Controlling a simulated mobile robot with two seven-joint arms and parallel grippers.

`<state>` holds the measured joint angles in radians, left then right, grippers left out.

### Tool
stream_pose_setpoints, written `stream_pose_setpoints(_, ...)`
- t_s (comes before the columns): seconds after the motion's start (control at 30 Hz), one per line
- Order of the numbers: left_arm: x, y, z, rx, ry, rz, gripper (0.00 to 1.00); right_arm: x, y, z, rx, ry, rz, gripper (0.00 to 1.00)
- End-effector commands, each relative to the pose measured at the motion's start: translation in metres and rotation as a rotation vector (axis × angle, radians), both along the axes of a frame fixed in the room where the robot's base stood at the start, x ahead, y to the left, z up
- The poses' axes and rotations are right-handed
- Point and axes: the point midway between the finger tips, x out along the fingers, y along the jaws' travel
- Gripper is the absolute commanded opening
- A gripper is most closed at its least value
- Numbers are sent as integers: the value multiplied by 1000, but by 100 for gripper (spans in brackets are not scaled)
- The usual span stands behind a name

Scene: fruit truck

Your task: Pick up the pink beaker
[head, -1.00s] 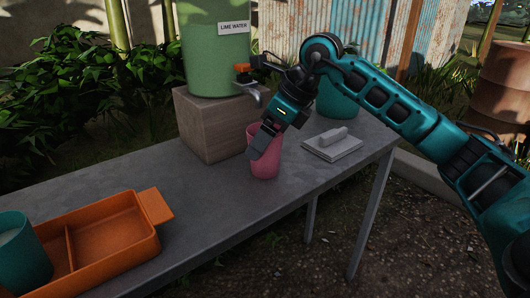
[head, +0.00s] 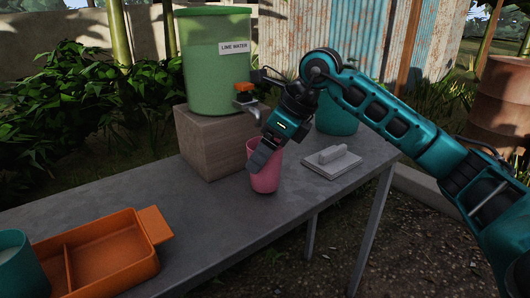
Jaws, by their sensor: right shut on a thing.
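The pink beaker (head: 266,180) stands upright on the grey table (head: 207,212), in front of the wooden block. My right gripper (head: 262,158) reaches down to it from the upper right and is shut on the beaker at its rim. One finger shows across the beaker's upper part; the other finger is hidden. The beaker's base looks to be at the table top; I cannot tell whether it is slightly raised. My left gripper is not in view.
A green lime water container (head: 216,70) with a tap stands on a wooden block (head: 212,145) behind the beaker. A white trowel-like block (head: 330,162) and a teal pot (head: 337,118) are to the right. An orange tray (head: 112,250) and teal cup (head: 20,262) are at the left front.

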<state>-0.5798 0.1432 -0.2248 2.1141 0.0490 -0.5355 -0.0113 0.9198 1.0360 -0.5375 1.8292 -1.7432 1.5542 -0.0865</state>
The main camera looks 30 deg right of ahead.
Motion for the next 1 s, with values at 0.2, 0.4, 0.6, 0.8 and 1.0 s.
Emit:
stream_pose_setpoints(0.2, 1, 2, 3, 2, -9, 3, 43, -9, -8, 6, -2, 1, -3, 38)
stream_pose_setpoints(0.4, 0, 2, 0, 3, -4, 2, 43, -28, -24, 5, -3, 1, -3, 38)
stream_pose_setpoints(0.6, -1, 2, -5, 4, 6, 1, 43, -47, -38, 5, -3, 2, -4, 38)
stream_pose_setpoints(0.8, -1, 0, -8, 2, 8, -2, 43, -63, -51, 5, -5, 1, -3, 38)
stream_pose_setpoints(1.0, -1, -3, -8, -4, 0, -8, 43, -76, -62, 4, -4, 1, -4, 38)
